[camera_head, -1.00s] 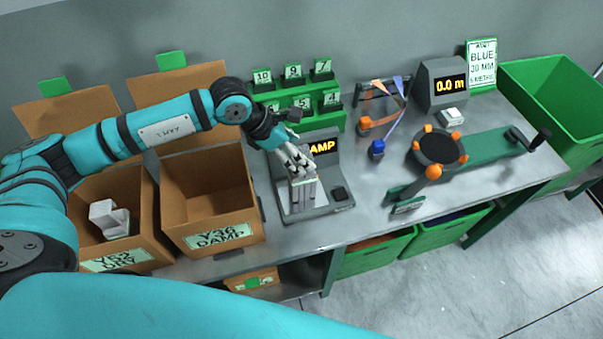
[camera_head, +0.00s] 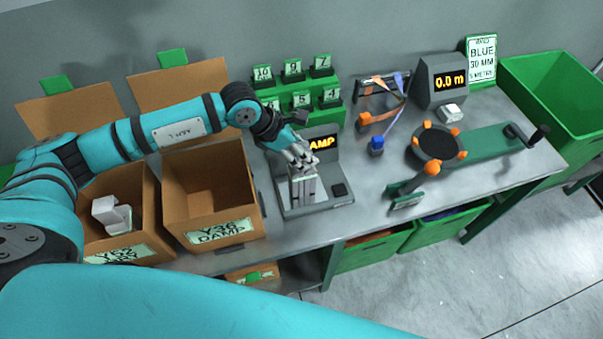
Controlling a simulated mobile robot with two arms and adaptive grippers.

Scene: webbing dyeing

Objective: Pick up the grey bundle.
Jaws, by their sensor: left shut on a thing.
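The grey bundle (camera_head: 305,189) stands at the moisture tester (camera_head: 322,207), whose display reads "AMP" where my gripper leaves it uncovered. My left gripper (camera_head: 301,168) comes down from above and is shut on the top of the bundle. The fingers hide the bundle's upper part. I cannot tell whether the bundle's lower end touches the tester's plate. My right gripper is not in view.
Left of the tester stand an open, empty-looking box marked "DAMP" (camera_head: 222,236) and a box marked "DRY" (camera_head: 147,222) holding pale bundles (camera_head: 112,214). Behind is a green rack (camera_head: 328,122) with numbered cards. A winder (camera_head: 437,146) and green bin (camera_head: 570,125) stand right.

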